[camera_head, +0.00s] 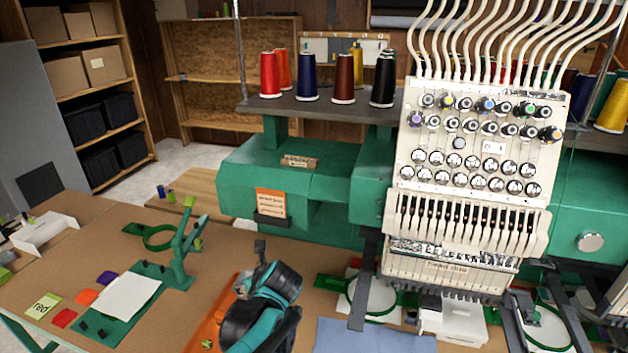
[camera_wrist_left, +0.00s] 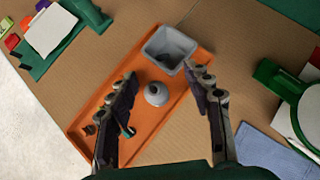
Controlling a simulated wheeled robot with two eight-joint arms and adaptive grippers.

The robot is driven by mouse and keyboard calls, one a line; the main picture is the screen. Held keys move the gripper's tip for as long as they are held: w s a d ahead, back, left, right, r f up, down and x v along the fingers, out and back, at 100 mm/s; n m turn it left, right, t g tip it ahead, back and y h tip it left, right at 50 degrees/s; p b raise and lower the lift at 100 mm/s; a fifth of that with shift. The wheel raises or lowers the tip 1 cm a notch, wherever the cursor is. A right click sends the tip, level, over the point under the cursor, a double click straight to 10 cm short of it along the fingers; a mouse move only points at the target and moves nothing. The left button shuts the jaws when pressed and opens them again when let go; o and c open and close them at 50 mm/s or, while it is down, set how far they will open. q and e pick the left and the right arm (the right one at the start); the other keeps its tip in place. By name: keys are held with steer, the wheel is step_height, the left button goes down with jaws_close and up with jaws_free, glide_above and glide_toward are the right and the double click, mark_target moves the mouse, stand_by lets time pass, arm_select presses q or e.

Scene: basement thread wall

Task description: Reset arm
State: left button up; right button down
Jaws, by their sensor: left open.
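My left gripper (camera_wrist_left: 164,80) is open in the left wrist view, its two fingers wide apart with nothing between the tips. It is above an orange tray (camera_wrist_left: 180,107). A small grey round object with a knob (camera_wrist_left: 156,94) lies on the tray, in the gap between the fingers as seen from the wrist. In the head view my dark and teal left arm stands at the bottom centre, over the orange tray (camera_head: 207,322); its fingers cannot be made out there. My right gripper is in neither view.
A grey open bin (camera_wrist_left: 168,48) sits at the tray's far end. The embroidery machine (camera_head: 472,190) rises right of my arm, with green hoops (camera_head: 372,300) below it. A blue cloth (camera_head: 375,336) lies right. A green hooping stand (camera_head: 178,250) and colour swatches (camera_head: 86,296) are left.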

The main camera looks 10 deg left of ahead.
arm_select(q)
steer(key=s+d+n+h, duration=0.2)
steer(key=s+n, duration=0.7)
steer(key=n, duration=0.5)
steer(key=s+d+f+n+h, duration=0.1)
steer(key=s+d+n+h, duration=0.2)
steer(key=s+n, duration=0.6)
steer(key=shift+s+d+f+n+h, duration=0.2)
steer(key=shift+s+n+h, duration=0.15)
steer(key=shift+n, duration=2.05)
